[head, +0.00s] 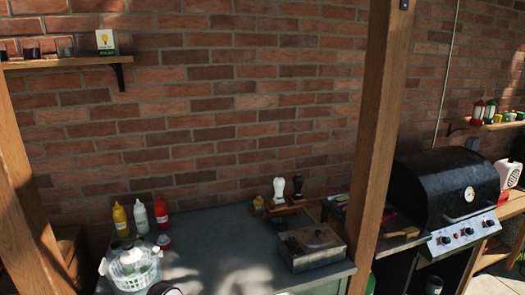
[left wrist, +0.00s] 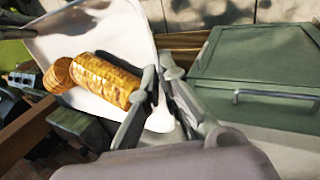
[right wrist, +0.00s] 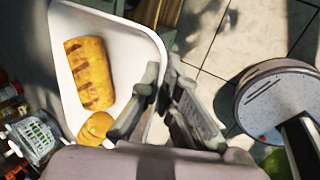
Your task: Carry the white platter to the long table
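The white platter (left wrist: 95,40) shows in the left wrist view with a golden, grill-marked loaf (left wrist: 105,78) and a cut piece on it. In the right wrist view the platter (right wrist: 118,35) bears the same loaf (right wrist: 89,72) and slices (right wrist: 96,127). My left gripper (left wrist: 160,75) is closed on the platter's rim, with white showing between its fingers. My right gripper (right wrist: 162,75) is closed on another part of the rim. Neither gripper nor the platter shows in the head view. I cannot make out the long table for certain.
A wooden post (head: 378,130) and a black grill (head: 445,190) stand to the right. Paved floor (right wrist: 215,60) shows beside the platter.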

